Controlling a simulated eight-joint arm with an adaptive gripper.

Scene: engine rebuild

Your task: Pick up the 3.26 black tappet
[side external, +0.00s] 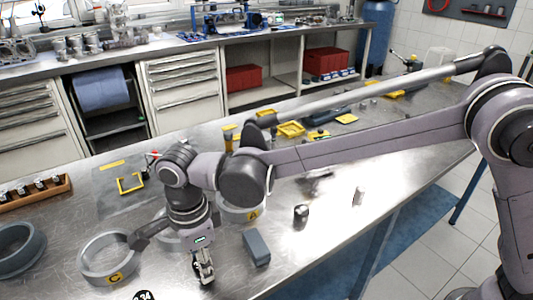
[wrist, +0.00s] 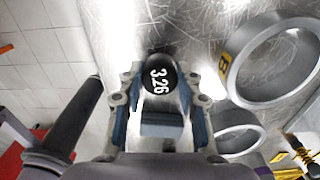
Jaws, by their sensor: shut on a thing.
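The black tappet (wrist: 157,78), with "3.26" in white on its round top, sits between the two fingers of my gripper (wrist: 160,93) in the wrist view. The fingers are shut on its sides. In the side external view my gripper (side external: 205,270) points down, low over the metal bench near its front edge. The tappet cannot be made out clearly there. I cannot tell whether it touches the bench.
A grey-blue block (side external: 257,247) lies right of my gripper. Metal rings marked C (side external: 108,260) and A (side external: 241,207) stand left and behind. A dark cylinder (side external: 300,216) and a smaller one (side external: 359,196) stand right. A black "3.34" piece (side external: 145,295) shows at the bottom edge.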

